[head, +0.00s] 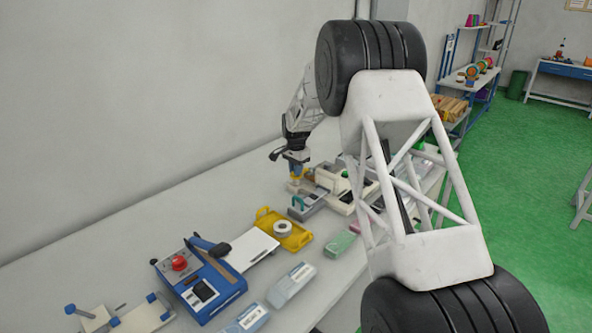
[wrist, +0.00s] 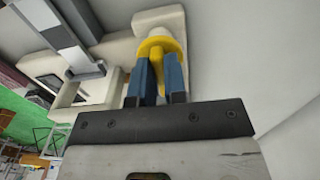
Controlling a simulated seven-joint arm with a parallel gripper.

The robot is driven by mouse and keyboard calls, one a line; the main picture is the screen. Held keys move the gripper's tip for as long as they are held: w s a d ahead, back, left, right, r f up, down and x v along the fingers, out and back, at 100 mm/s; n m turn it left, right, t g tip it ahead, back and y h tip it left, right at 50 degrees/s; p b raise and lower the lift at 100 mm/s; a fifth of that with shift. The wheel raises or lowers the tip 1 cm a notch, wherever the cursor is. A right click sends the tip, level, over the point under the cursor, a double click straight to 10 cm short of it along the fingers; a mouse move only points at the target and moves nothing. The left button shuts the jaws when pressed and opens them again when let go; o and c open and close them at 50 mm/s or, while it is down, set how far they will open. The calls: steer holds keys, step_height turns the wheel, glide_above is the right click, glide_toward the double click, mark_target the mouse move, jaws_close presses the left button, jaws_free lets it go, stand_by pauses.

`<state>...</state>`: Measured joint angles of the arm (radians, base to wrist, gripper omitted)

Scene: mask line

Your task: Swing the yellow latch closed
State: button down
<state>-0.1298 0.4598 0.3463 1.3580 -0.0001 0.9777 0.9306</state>
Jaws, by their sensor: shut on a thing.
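The yellow latch (wrist: 157,50) shows in the wrist view, with a round yellow base on a cream-white block and a lever running down from it. My gripper (wrist: 157,70) has its two blue fingers on either side of the lever and is shut on it. In the head view my gripper (head: 296,174) is at the far part of the bench, over the latch, which is small and partly hidden there.
A cream machine (head: 345,186) stands right of my gripper. Nearer on the bench (head: 110,270) are a yellow tray (head: 268,218) holding a white roll, a blue machine (head: 200,285) with a red button, and several packets. The wall is close behind.

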steer(key=c, duration=1.2)
jaws_free()
steer(key=shift+o, duration=0.2)
steer(key=shift+r, duration=3.9)
